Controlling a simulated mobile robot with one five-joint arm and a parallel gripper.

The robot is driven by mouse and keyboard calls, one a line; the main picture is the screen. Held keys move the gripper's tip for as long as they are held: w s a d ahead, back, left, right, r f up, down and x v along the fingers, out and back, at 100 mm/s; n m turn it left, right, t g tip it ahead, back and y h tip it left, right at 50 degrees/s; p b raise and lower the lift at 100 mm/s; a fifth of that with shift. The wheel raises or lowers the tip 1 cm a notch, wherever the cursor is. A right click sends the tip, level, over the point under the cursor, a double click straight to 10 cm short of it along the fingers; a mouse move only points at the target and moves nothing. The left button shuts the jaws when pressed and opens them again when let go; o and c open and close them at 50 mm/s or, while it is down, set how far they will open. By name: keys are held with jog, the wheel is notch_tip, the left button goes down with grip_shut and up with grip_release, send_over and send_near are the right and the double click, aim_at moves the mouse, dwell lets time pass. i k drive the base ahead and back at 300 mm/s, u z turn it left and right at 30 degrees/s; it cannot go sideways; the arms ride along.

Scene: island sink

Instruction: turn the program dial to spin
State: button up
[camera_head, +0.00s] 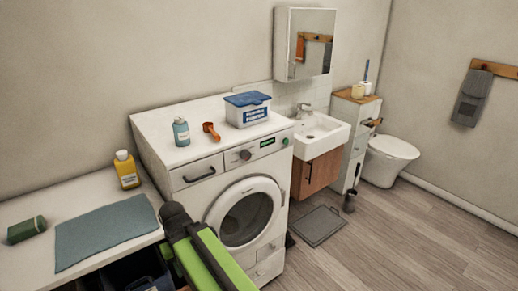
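The program dial (245,155) is a small round dark knob on the front panel of the white washing machine (212,172). It sits between the drawer with a dark handle and a small green-lit display (267,143). The dial's pointer and markings are too small to read, so I cannot tell its setting. The round door (244,218) below it looks shut. My green and black arm rises from the bottom edge in front of the machine's lower left, apart from the dial. I cannot make out my gripper's fingers in this view.
A blue-lidded tub (247,110), orange scoop (211,131) and teal bottle (181,131) stand on the machine top. At left, a counter holds a yellow bottle (127,170), a cloth (106,231) and a green sponge (27,230). A grey mat (318,226) lies right; floor beyond is clear.

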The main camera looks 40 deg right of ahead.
aim_at(245, 155)
jog(key=z, duration=0.05)
jog(key=k, duration=1.1)
jog(key=u, duration=0.7)
jog(key=i, duration=1.3)
jog(key=z, duration=0.5)
